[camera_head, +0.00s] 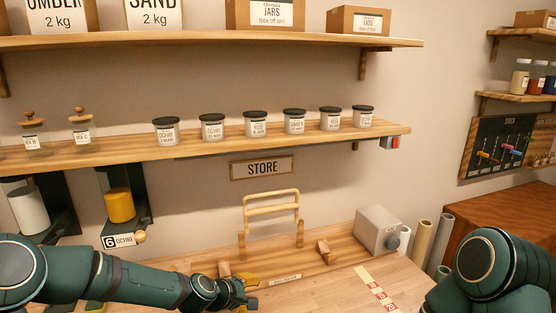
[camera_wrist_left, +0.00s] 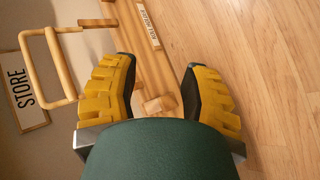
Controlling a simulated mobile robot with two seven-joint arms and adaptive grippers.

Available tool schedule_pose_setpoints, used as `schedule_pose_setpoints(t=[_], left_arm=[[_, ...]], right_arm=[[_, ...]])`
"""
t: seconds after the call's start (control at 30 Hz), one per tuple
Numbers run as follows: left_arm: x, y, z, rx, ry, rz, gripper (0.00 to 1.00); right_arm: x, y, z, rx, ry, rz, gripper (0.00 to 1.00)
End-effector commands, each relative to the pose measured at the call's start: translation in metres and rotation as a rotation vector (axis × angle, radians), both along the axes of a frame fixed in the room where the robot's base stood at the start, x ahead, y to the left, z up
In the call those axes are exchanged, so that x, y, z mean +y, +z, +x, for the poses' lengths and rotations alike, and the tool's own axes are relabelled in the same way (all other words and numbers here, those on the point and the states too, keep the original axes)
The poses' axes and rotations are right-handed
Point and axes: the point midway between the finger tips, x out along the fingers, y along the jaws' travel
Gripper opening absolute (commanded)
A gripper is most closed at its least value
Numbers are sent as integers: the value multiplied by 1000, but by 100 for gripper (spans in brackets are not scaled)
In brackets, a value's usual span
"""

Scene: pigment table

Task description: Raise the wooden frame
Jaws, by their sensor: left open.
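The wooden frame (camera_head: 271,209) is a pale frame with two side posts and crossbars. It stands raised above the back of the table, against the wall under the STORE sign. It also shows at the left of the left wrist view (camera_wrist_left: 68,101). My left gripper (camera_head: 249,292) is low in the head view, in front of and below the frame. In the left wrist view its two yellow-padded fingers (camera_wrist_left: 160,75) are spread apart with nothing between them, and the frame lies outside them, apart from the left finger. My right arm shows at the lower right, but its gripper is out of view.
A wooden block (camera_head: 325,252) and a pale box with a grey knob (camera_head: 376,231) stand on the table to the right. Rolled tubes (camera_head: 420,243) stand beyond. A shelf with several jars (camera_head: 285,139) hangs above. The front table surface is mostly clear.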

Motion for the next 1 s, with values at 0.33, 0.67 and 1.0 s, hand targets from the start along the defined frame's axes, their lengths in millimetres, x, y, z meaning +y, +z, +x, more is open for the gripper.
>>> schedule_pose_setpoints(t=[0.33,0.67,1.0], left_arm=[[6,-136,-175,99,-490,409,45],[25,-199,-260,137,-739,541,45],[22,-259,-263,149,-743,543,45]], right_arm=[[0,0,-1,2,1,0,47],[2,-34,-3,7,4,-2,47],[5,-95,-6,18,10,-10,47]])
